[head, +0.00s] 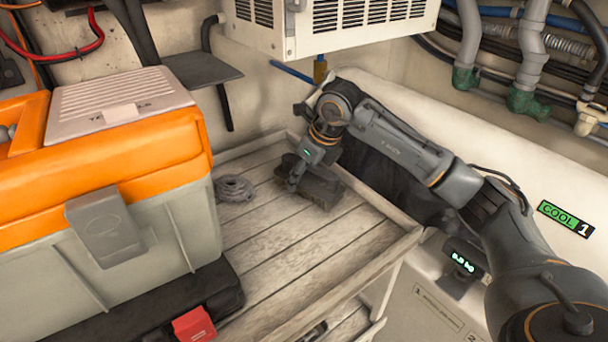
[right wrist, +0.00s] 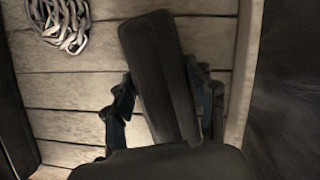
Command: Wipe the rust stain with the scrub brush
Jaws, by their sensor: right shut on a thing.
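My right gripper (head: 300,177) points down over the far end of the slatted wooden bench top (head: 265,262). It is shut on a dark, blocky thing, which I take to be the scrub brush (head: 321,192). In the right wrist view the brush (right wrist: 158,65) is a long dark block, slightly tilted, between the two fingers (right wrist: 163,103). The brush is low over the planks; I cannot tell whether its underside touches them. I cannot make out a distinct rust stain; the planks show only faint brownish marks. My left gripper is not in view.
An orange and grey toolbox (head: 140,210) fills the left, above a black case with a red latch (head: 193,325). A raised wooden rim (head: 375,200) edges the bench. A white vented unit (head: 330,25) hangs above.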

